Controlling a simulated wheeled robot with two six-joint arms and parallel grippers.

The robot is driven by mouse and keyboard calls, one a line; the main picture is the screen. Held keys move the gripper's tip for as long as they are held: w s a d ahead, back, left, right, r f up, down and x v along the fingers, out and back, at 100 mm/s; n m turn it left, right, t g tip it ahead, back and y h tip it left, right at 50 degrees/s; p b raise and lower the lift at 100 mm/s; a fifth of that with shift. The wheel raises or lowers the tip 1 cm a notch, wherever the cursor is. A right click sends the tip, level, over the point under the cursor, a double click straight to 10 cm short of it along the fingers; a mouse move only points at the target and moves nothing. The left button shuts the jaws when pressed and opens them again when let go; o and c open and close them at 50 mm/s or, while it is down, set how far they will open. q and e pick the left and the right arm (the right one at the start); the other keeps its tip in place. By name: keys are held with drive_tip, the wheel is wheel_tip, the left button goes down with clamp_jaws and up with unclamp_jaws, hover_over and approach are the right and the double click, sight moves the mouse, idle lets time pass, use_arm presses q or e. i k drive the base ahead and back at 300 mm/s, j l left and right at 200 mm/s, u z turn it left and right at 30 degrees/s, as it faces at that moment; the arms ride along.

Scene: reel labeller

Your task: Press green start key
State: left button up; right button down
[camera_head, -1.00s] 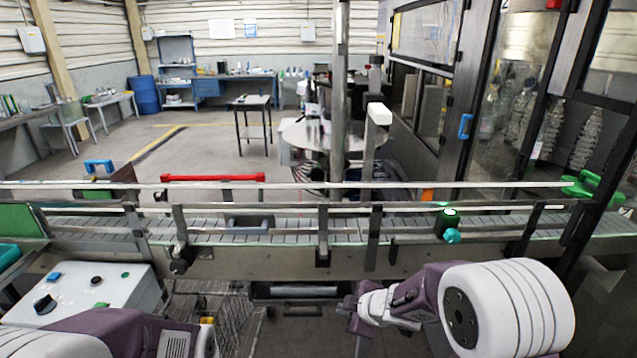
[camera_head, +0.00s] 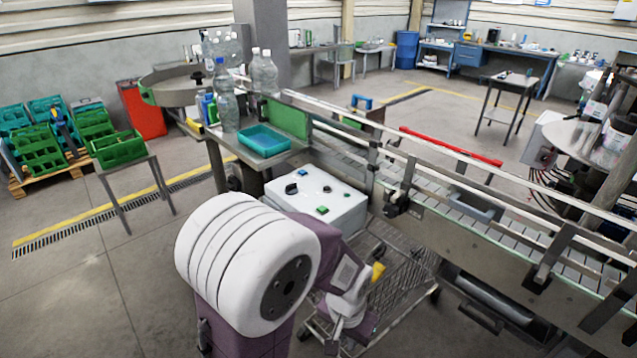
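The green start key (camera_head: 322,210) is a small green square on the sloped top of a white control box (camera_head: 337,212) at the conveyor's left end. A blue key (camera_head: 302,173), a black knob (camera_head: 291,188) and a small dark button (camera_head: 327,189) share that panel. My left gripper (camera_head: 349,336) is low in the picture, below and in front of the box, apart from the key. Its fingers are small and partly merged with the wrist, so I cannot tell how far they are parted. My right gripper is out of view.
The conveyor (camera_head: 480,215) with its rails runs to the right. A wire cart (camera_head: 405,277) stands under it, close to my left gripper. A teal tray (camera_head: 264,139) and clear bottles stand behind the box. Open floor lies to the left.

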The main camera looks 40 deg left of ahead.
sight(321, 209)
drive_tip(key=u, duration=1.35)
drive_tip(key=i+j+z, duration=0.1)
drive_tip(key=i, duration=0.25)
drive_tip(key=i+j+z, duration=0.1)
drive_tip(key=i, duration=0.25)
